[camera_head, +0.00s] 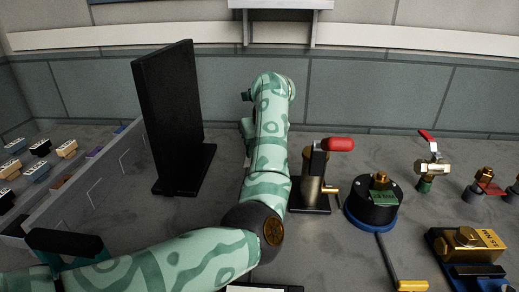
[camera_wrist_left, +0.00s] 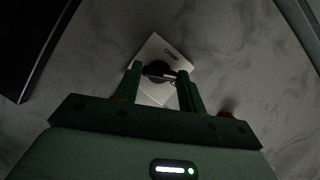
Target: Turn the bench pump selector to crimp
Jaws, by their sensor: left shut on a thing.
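In the left wrist view a white plate (camera_wrist_left: 152,52) lies on the grey bench, with dark lettering near its top that looks like "CRIMP". A round black selector knob (camera_wrist_left: 157,69) sits on it, with a pale mark across it. My left gripper (camera_wrist_left: 163,78) has its two fingers at either side of the knob and is shut on it. In the head view my patterned green left arm reaches away over the bench and hides the knob, the plate and the gripper's fingers.
A tall black panel (camera_head: 172,115) on a foot stands left of my arm. To its right are a red-handled brass pump (camera_head: 312,185), a black drum with a blue base (camera_head: 372,203), a red-handled valve (camera_head: 432,168) and a brass block (camera_head: 466,243). A grey divider (camera_head: 95,185) and small blocks lie left.

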